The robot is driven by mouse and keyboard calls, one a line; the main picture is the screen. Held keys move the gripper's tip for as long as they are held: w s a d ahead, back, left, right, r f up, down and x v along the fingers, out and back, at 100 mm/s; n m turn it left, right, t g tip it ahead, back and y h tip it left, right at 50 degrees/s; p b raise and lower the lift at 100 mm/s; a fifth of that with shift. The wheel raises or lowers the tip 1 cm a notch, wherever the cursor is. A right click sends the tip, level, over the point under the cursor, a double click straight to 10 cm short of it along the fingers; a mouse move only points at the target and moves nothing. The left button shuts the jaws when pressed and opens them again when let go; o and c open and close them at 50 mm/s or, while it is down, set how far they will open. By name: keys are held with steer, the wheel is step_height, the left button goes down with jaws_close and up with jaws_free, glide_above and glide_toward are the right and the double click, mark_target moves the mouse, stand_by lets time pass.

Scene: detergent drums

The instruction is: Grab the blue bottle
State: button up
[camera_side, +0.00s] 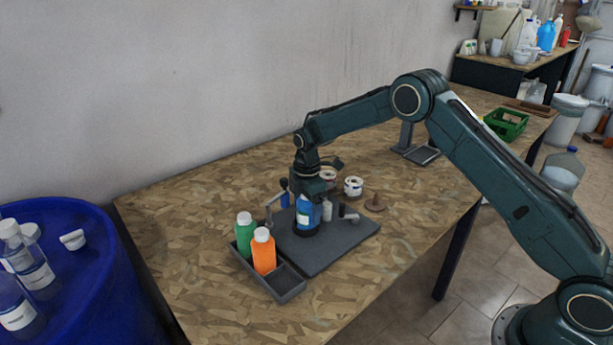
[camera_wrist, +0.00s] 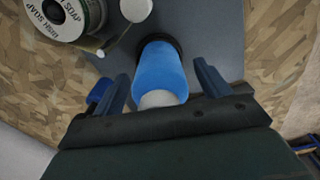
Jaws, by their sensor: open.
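The blue bottle (camera_side: 306,214) stands upright on a dark grey plate (camera_side: 335,251), directly below my gripper (camera_side: 312,192) in the side view. In the wrist view the blue bottle (camera_wrist: 161,62) lies between the two fingers of my gripper (camera_wrist: 161,72), its pale cap towards the palm and its base in a dark ring. The fingers are open, with a gap visible on each side of the bottle. The arm hides the bottle's top in the side view.
A grey tray (camera_side: 286,284) holds a green bottle (camera_side: 244,236) and an orange bottle (camera_side: 264,252), with an empty compartment beside them. A soap spool (camera_wrist: 70,17) and a white-topped item (camera_wrist: 136,9) are close to the bottle. A small blue object (camera_wrist: 98,91) shows beside the left finger.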

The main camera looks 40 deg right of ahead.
steer(key=shift+c, duration=0.2)
steer(key=c, duration=1.1)
steer(key=shift+r, duration=0.15)
steer(key=shift+c, duration=0.2)
step_height(320, 180, up, 20)
stand_by(0.5)
